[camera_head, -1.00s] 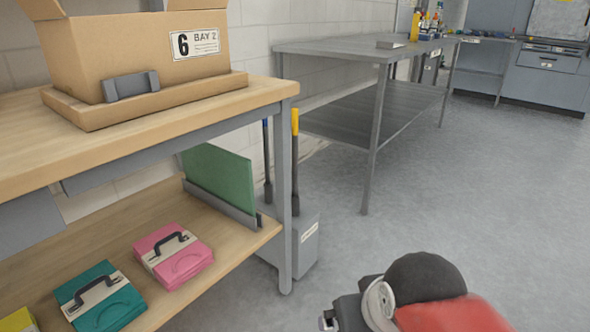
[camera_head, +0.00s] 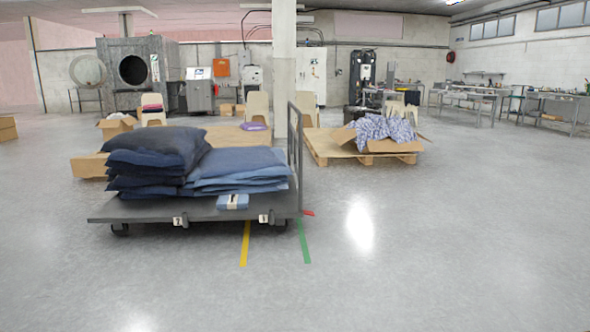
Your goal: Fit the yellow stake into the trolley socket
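A grey flatbed trolley (camera_head: 118,210) stands on the floor at the left of the middle, with an upright frame handle (camera_head: 297,150) at its right end. Two small dark brackets with white labels sit on its near edge, a left one (camera_head: 183,220) and a right one (camera_head: 267,217); they look like sockets, but the labels are too small to read surely. A stack of dark blue folded cloth (camera_head: 155,160) and a lighter blue stack (camera_head: 235,172) lie on the deck. The yellow stake and my gripper are not in view.
A yellow floor line (camera_head: 245,244) and a green one (camera_head: 304,242) run forward from under the trolley's right part. A wooden pallet (camera_head: 362,152) with a cloth-filled box (camera_head: 383,133) stands behind to the right. The floor in front and right is clear.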

